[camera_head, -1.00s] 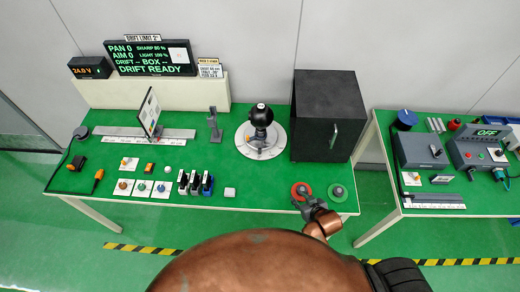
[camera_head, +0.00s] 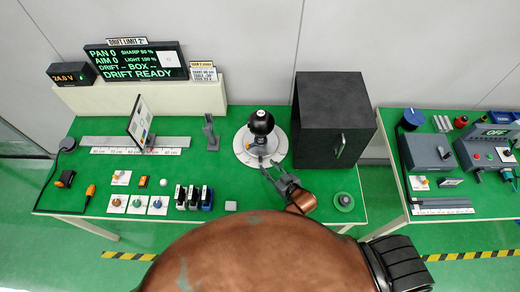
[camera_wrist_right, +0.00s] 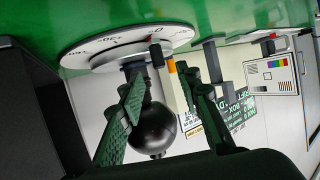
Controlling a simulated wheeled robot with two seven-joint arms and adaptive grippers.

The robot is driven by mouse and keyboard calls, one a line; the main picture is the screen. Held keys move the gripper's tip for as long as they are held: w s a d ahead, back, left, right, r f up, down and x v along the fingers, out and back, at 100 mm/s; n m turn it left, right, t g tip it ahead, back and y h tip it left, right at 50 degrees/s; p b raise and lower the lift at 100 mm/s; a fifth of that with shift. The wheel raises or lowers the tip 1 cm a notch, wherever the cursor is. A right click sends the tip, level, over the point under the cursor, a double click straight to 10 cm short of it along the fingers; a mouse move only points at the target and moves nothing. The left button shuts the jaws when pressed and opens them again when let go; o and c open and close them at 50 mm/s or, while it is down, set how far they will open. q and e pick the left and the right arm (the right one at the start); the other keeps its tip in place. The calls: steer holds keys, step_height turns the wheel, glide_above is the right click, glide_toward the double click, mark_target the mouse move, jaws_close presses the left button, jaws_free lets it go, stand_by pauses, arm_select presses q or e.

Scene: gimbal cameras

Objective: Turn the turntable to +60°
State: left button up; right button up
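The turntable is a white disc with a printed scale (camera_head: 243,158), at the back middle of the green bench; it also shows in the right wrist view (camera_wrist_right: 85,55). A black ball-shaped camera head (camera_head: 261,122) stands on it and shows between my fingers in the wrist view (camera_wrist_right: 153,130). A short dark peg (camera_wrist_right: 155,53) is at the disc's edge, beside an orange-tipped part (camera_wrist_right: 171,66). My right gripper (camera_head: 270,167) is open at the disc's front edge, its fingers spread and apart. Whether they touch anything, I cannot tell. My left gripper is not in view.
A dark box with a handle (camera_head: 333,120) stands close to the right of the turntable. A test card (camera_head: 140,123) stands on a rail at left. A grey post (camera_head: 209,132) is between. The screen (camera_head: 136,61) reads PAN 0, DRIFT READY.

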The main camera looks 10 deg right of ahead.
mark_target(261, 158)
steer(key=x, duration=0.6)
steer(key=shift+w, duration=0.45)
steer(key=shift+w+f, duration=0.15)
steer(key=shift+w, duration=0.2)
steer(key=shift+w+a+f, duration=0.1)
steer(key=shift+w+a, duration=0.1)
steer(key=shift+w, duration=0.05)
steer(key=c, duration=0.7)
jaws_close()
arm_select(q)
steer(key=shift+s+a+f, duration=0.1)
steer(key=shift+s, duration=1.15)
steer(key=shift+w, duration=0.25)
